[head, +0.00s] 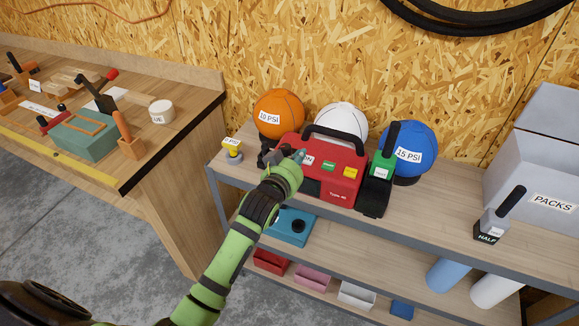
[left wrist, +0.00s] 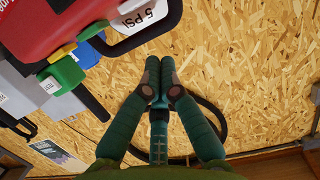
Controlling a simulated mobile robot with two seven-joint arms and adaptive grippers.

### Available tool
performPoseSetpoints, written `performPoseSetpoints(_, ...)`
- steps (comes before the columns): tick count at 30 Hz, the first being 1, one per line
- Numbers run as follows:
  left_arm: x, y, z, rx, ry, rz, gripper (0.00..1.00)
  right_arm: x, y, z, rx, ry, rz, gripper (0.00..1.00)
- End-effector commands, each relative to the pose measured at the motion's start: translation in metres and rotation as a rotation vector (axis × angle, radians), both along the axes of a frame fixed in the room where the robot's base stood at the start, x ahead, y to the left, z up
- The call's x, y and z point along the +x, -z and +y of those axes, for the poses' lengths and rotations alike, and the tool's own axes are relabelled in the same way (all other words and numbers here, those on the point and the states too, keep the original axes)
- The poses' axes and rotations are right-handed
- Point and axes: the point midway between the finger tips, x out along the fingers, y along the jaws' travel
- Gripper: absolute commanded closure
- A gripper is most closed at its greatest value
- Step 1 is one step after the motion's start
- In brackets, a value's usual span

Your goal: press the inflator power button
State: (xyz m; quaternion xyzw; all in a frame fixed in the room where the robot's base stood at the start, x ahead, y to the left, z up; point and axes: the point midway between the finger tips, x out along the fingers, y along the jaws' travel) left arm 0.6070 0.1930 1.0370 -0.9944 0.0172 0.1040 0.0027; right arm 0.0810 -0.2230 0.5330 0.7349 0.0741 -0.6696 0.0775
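The red inflator (head: 341,192), with a black carry handle, sits on the top shelf in the head view. Its top bears a partly covered white label (head: 309,160) ending in "N", a green patch (head: 328,166) and a yellow patch (head: 350,172). I cannot tell which part is the power button. My left gripper (head: 300,156) is over the inflator's left end, beside the white label; contact cannot be told. In the left wrist view its fingers (left wrist: 159,82) are together with nothing between them, and the red inflator (left wrist: 45,25) is at upper left. My right gripper is not in view.
Orange (head: 278,112), white (head: 342,119) and blue (head: 408,149) balls stand behind the inflator. A green-and-black tool (head: 381,172) stands close at its right. Grey boxes (head: 538,165) fill the right end.

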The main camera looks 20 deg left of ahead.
Motion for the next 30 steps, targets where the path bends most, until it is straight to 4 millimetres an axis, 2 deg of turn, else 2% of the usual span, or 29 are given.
performPoseSetpoints(6,-0.037,-0.007,0.002,0.001,0.0,-0.004,1.0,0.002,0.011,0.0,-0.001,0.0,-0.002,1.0)
performPoseSetpoints(12,-0.057,-0.013,0.003,0.001,-0.001,-0.004,1.0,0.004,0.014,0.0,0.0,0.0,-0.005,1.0)
performPoseSetpoints(30,-0.062,-0.015,0.003,0.001,-0.001,-0.004,1.0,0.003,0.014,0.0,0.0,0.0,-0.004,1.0)
